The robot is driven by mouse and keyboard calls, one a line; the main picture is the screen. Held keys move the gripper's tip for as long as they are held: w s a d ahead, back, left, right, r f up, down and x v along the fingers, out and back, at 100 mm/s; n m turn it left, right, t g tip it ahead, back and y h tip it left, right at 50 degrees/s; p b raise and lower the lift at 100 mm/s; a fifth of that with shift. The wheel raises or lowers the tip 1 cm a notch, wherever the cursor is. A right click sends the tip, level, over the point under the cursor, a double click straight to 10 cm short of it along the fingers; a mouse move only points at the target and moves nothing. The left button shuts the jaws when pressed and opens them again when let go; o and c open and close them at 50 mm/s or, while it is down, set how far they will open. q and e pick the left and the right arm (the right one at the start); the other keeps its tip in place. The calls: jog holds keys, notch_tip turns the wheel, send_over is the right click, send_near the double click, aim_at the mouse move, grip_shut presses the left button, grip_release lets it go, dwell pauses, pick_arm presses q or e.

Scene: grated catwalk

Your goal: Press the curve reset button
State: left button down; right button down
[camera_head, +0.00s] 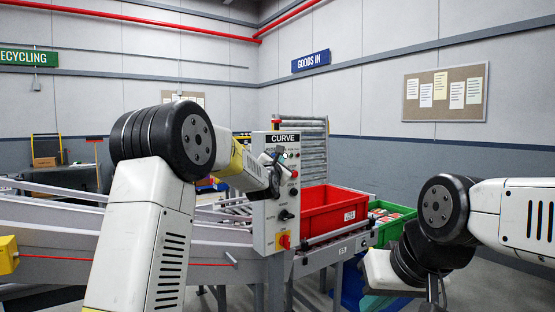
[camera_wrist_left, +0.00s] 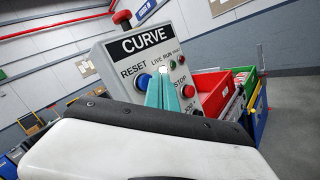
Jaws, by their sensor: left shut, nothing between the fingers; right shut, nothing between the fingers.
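The grey control panel (camera_head: 263,222) marked CURVE stands upright in the middle of the head view. In the left wrist view the panel (camera_wrist_left: 108,74) shows a blue button (camera_wrist_left: 143,81) under the word RESET. My left gripper (camera_head: 277,160) is at the panel's upper part and covers the reset button in the head view. In the left wrist view its teal fingers (camera_wrist_left: 166,91) are shut and empty, overlapping the blue button's right edge; I cannot tell whether they touch it. My right gripper (camera_head: 376,302) hangs low at the right, shut and empty, partly cut off.
Other controls share the panel, including a red stop button (camera_wrist_left: 188,90) and a red knob on top (camera_wrist_left: 122,17). A red crate (camera_head: 328,212) sits on the conveyor (camera_head: 338,250) right of the panel. A green crate (camera_head: 395,231) is beyond it.

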pick_arm(q)
jog(key=shift+s+d, duration=0.1)
jog(key=s+d, duration=0.1)
jog(key=s, duration=0.1)
jog(key=s+d, duration=0.2)
dwell(0.6)
dwell(0.4)
jog(key=s+a+f+m+g, duration=0.4)
jog(key=s+m, duration=0.5)
jog(key=s, duration=0.6)
jog(key=s+a+f+m+g, duration=0.4)
jog(key=s+f+m, duration=0.3)
jog(key=s, duration=0.8)
jog(key=s+a+f+m+g, duration=0.5)
jog(key=s+m, duration=0.6)
jog(key=s, duration=0.4)
jog(key=shift+a+f+y, duration=0.4)
jog(key=shift+a+f, duration=0.35)
jog(key=shift+a, duration=0.1)
